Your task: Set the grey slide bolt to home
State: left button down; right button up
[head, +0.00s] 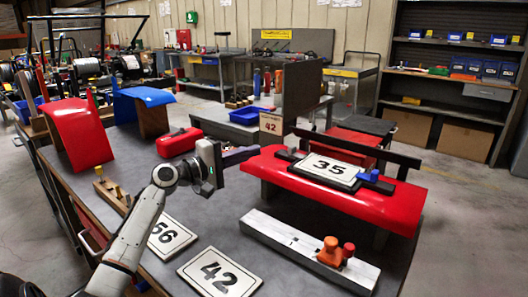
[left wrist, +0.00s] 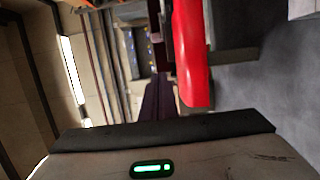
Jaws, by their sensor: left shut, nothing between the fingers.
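I cannot clearly pick out the grey slide bolt. A pale grey bar (head: 283,238) lies at the front right of the bench, with an orange knob (head: 330,252) and a red knob (head: 348,250) at its right end. A black bar with a blue knob (head: 367,176) is by the 35 plate (head: 331,169) on the red panel (head: 385,207). My left gripper (head: 255,152) is shut and empty, just left of the red panel's back left end. Its dark fingers show in the left wrist view (left wrist: 158,95), beside the red panel (left wrist: 190,55). My right gripper is out of view.
The 42 plate (head: 219,273) and 56 plate (head: 169,237) lie on the bench. A red case (head: 178,142), a curved red panel (head: 80,135) and a blue panel (head: 145,97) stand farther back. The bench between my arm and the pale bar is mostly clear.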

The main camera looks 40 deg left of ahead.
pick_arm(q)
jog(key=shift+s+a, duration=0.15)
jog(key=shift+s, duration=0.85)
jog(key=shift+s+a, duration=0.15)
jog(key=shift+s, duration=0.85)
